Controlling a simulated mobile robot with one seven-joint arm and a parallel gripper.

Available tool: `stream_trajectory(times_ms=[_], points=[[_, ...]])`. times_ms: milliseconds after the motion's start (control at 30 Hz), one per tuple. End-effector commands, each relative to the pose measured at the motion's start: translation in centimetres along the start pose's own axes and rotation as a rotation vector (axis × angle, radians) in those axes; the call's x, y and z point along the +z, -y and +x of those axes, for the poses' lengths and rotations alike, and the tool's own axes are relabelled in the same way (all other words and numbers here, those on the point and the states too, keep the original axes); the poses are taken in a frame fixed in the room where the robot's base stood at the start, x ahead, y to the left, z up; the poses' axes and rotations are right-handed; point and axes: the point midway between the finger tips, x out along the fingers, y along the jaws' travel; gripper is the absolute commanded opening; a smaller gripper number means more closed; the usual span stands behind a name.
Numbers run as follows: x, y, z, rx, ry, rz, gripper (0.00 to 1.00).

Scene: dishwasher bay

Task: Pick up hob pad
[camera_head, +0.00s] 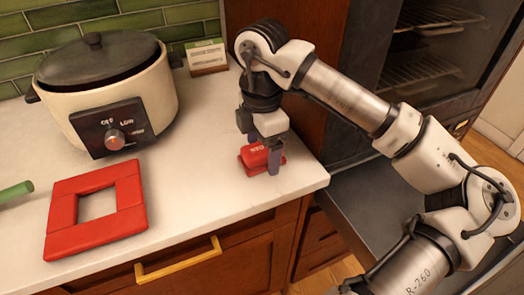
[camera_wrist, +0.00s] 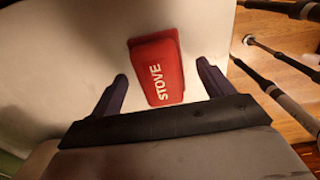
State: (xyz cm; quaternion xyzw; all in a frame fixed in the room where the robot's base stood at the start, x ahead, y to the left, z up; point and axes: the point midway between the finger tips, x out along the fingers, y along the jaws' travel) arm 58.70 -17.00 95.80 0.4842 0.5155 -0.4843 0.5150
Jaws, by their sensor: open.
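The hob pad appears to be the small red block (camera_wrist: 158,72) with white "STOVE" lettering in the wrist view. In the head view the red block (camera_head: 252,158) lies on the white counter near its right end, partly hidden by my gripper. My gripper (camera_head: 263,163) points down over the block. In the wrist view my gripper (camera_wrist: 162,82) is open, with one dark finger on each side of the block and visible gaps between. I cannot tell how far the fingertips are above the counter.
A red square frame (camera_head: 62,212) lies on the white counter (camera_head: 190,190) at the left. A slow cooker (camera_head: 160,95) stands behind it. A small box (camera_head: 206,58) is by the tiled wall. A green rod (camera_head: 15,191) shows at the left edge. The counter's right edge is close to the block.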

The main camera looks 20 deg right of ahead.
Motion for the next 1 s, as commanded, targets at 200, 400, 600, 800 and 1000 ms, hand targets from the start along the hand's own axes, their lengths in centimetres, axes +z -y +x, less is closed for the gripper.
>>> stream_trajectory(times_ms=[200, 400, 600, 800, 1000], points=[[0.00, 0.00, 0.74, 0.000, 0.000, 0.001, 0.80], [0.00, -0.01, 0.71, 0.001, 0.000, 0.001, 0.67], [-0.01, -0.01, 0.69, 0.001, 0.000, 0.001, 0.41], [-0.01, -0.01, 0.68, 0.001, 0.000, 0.001, 0.31], [0.03, -0.07, 0.61, 0.001, 0.000, 0.000, 0.31]])
